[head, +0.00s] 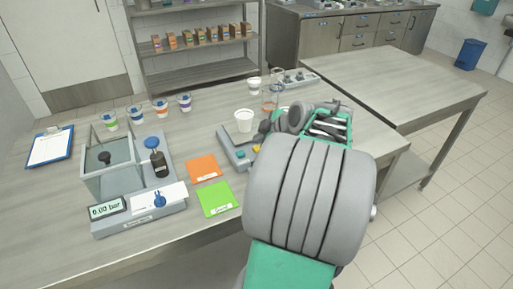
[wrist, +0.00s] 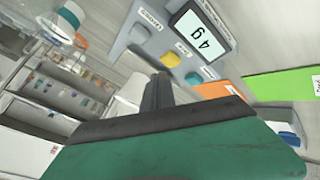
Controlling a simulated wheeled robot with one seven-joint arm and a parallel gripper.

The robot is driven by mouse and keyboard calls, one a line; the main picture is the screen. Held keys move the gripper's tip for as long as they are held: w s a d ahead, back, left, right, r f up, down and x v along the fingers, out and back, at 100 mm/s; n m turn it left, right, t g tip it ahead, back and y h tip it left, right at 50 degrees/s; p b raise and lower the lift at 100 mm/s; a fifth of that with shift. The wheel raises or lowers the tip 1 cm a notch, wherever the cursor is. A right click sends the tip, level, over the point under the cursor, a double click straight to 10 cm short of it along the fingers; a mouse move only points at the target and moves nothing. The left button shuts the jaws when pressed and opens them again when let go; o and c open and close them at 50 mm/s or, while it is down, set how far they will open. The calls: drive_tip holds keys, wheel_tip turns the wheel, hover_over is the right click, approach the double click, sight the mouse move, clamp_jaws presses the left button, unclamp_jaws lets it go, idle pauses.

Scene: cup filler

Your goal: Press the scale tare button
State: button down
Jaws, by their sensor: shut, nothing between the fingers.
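The grey scale (head: 228,143) stands near the middle of the bench with a white cup (head: 243,120) at its back. Its display (wrist: 201,33) reads 4 g in the wrist view. A grey button (wrist: 140,35), a yellow button (wrist: 170,59) and a teal button (wrist: 193,77) sit beside the display; their labels are too small to read, so I cannot tell which is tare. My gripper (wrist: 157,82) is shut and empty, its tips close to the yellow button; contact cannot be told. In the head view my arm hides part of the scale.
An orange mat (head: 203,169) and a green mat (head: 217,199) lie left of the scale. A clear beaker (head: 270,100) stands behind my gripper. The right table (head: 400,85) is bare.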

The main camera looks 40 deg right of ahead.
drive_tip(key=shift+f, duration=0.1)
idle(0.4)
drive_tip(key=shift+f+b, duration=0.35)
drive_tip(key=shift+b, duration=0.3)
drive_tip(key=shift+f+b, duration=0.5)
drive_tip(key=shift+b, duration=0.05)
idle(0.4)
drive_tip(key=shift+r, duration=0.15)
drive_tip(key=shift+r+p, duration=0.4)
drive_tip(key=shift+r, duration=0.4)
drive_tip(key=shift+r+p, duration=1.35)
drive_tip(key=shift+r, duration=1.2)
